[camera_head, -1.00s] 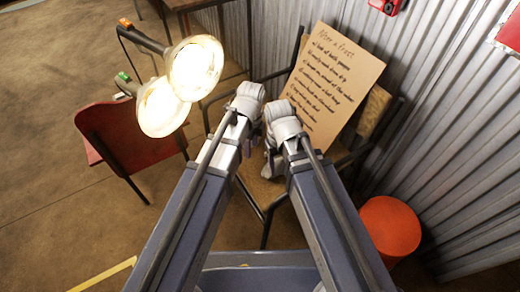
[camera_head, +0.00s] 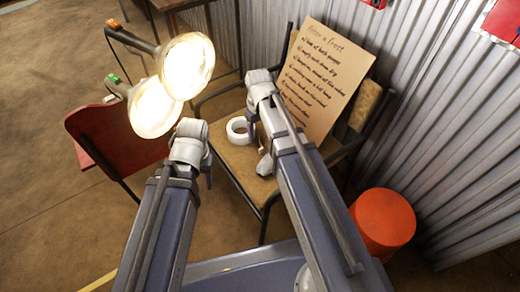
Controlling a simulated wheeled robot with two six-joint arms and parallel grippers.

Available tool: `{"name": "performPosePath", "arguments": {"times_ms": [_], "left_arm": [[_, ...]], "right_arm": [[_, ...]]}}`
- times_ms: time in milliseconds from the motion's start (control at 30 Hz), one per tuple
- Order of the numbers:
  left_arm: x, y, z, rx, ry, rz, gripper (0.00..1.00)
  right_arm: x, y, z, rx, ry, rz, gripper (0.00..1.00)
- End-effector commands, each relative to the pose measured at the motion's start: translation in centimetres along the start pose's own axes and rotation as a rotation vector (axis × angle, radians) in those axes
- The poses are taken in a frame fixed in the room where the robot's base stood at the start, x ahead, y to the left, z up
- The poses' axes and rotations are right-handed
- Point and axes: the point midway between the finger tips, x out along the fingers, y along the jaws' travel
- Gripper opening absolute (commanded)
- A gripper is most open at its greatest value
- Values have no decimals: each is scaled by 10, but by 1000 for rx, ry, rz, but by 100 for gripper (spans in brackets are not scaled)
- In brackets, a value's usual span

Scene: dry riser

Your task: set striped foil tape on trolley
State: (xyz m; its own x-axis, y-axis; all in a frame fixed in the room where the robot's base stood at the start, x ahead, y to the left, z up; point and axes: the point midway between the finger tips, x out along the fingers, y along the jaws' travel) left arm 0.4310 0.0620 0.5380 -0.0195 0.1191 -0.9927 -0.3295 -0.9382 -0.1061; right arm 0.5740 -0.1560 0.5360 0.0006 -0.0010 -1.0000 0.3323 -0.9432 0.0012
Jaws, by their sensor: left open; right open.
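A pale ring-shaped roll of tape (camera_head: 230,131) lies flat on the tan seat of a chair (camera_head: 236,162); I cannot make out stripes on it. My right gripper (camera_head: 257,120) is above the seat just right of the roll, mostly hidden behind its own arm, and open. My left gripper (camera_head: 206,172) is left of and nearer than the roll, beside the seat's left edge, pointing down and open. Neither gripper touches the roll as far as I can see. I cannot pick out a trolley.
A cardboard sign (camera_head: 325,80) with handwriting leans on the chair's back. An orange-red stool (camera_head: 383,220) stands at the right by the corrugated wall (camera_head: 450,130). Floor at the left is open.

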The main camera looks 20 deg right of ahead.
Motion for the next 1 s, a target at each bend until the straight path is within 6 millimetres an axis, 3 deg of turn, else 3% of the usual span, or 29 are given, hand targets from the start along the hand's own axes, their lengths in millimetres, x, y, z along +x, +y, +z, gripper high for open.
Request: {"name": "performPosePath", "arguments": {"times_ms": [300, 667, 1000], "left_arm": [[26, 3, -2, 7, 2, 3, 56], [35, 5, -3, 10, 3, 4, 56], [75, 10, -6, 12, 4, 7, 56]], "right_arm": [[26, 0, 0, 0, 0, 0, 62], [35, 1, 1, 0, 0, 0, 62], [75, 4, 4, -1, 0, 0, 62]]}}
